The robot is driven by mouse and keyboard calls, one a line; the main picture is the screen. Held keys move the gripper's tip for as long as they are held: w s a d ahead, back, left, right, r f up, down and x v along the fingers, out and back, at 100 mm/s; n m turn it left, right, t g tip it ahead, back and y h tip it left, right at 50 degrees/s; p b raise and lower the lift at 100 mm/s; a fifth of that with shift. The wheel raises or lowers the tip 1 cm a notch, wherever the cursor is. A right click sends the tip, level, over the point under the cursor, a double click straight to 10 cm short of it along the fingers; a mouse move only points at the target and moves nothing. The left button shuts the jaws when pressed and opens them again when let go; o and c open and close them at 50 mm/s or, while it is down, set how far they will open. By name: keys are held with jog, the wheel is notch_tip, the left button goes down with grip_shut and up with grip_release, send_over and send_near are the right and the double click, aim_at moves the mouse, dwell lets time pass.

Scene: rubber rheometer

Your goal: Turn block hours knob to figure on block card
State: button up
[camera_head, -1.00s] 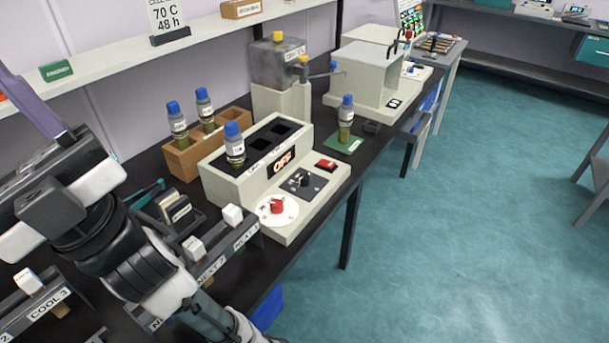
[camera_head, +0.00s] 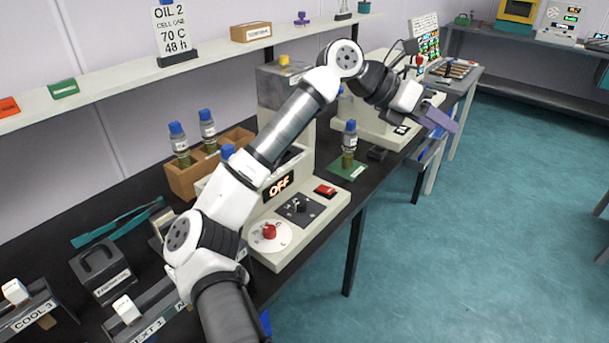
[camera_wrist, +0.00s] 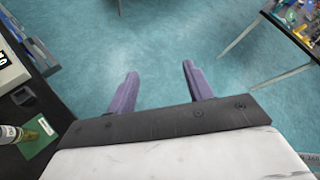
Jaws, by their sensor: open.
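I cannot read which knob is for hours. The card (camera_head: 172,30) on the shelf reads "OIL 2", "70 C", "48 h". My gripper (camera_head: 440,118) is up beyond the unit's right side, over the bench edge, away from the knobs. Its purple fingers are apart and empty in the wrist view (camera_wrist: 160,85). My arm hides part of the block's top.
A wooden rack (camera_head: 184,182) with blue-capped bottles stands left of the block. A capped bottle (camera_head: 349,145) stands on a green pad (camera_head: 345,172) to the right. Black holders with white knobs fill the front left. Open floor (camera_head: 470,240) lies to the right.

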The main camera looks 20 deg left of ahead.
jog(key=w+a+f+n+y, duration=0.2)
jog(key=w+a+f+y, duration=0.15)
jog(key=a+f, duration=0.3)
jog(key=n+g+y, duration=0.3)
jog(key=y, duration=0.6)
send_near(301, 202)
jog(key=shift+h, duration=0.25)
jog(key=f+p, duration=0.1)
jog(key=f, duration=0.2)
jog(key=f+p, duration=0.1)
jog(key=f, duration=0.2)
jog(key=f+p, duration=0.1)
jog(key=f, duration=0.2)
jog(key=shift+w+a+p, duration=0.15)
jog(key=shift+a+p, duration=0.15)
jog(key=shift+a, duration=0.1)
jog(key=c, duration=1)
jog(key=shift+o, duration=0.2)
